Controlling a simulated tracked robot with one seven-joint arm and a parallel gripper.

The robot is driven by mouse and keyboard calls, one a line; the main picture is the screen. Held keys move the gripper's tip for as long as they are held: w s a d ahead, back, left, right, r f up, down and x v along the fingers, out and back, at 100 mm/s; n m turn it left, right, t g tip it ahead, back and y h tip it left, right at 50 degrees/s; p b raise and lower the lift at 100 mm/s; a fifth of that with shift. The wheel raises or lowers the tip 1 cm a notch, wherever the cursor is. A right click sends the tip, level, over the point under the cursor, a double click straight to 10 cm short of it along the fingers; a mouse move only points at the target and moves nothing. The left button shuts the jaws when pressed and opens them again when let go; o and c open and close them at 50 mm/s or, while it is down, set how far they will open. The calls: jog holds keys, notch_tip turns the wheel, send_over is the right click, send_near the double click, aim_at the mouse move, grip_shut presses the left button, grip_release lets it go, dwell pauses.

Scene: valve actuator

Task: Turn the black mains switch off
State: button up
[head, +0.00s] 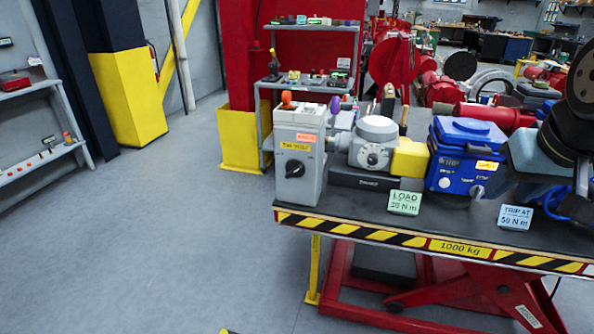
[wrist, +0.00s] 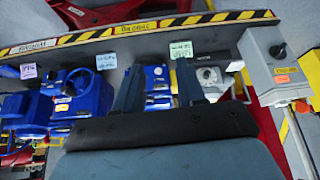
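The black mains switch (head: 293,168) is a round knob on the front of a grey box (head: 310,150) at the left end of the bench. The box bears a yellow label, an orange label and an orange knob on top. In the wrist view the black switch (wrist: 278,50) shows on the grey box (wrist: 262,75) at the right. My gripper (wrist: 159,88) has its two dark fingers apart with nothing between them. It is well away from the switch, over the bench's right part. In the head view, my arm only partly shows at the right edge.
A grey actuator with a yellow block (head: 409,158) and a blue box (head: 465,155) stand right of the switch box. A green LOAD card (head: 405,202) and a blue TRIP card (head: 514,216) stand near the bench's striped front edge (head: 400,239). The floor at left is clear.

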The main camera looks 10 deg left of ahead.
jog(key=w+a+f+n+g+h, duration=0.1)
jog(key=w+f+n+g+h, duration=0.2)
jog(key=w+f+n+h, duration=0.3)
jog(key=n+t+y, duration=0.5)
jog(key=n+t, duration=1)
jog(key=n, duration=0.5)
send_near(293, 173)
jog(key=w, duration=0.9)
jog(key=shift+d+f, duration=0.15)
jog(key=shift+d, duration=0.2)
jog(key=shift+c, duration=0.3)
grip_shut()
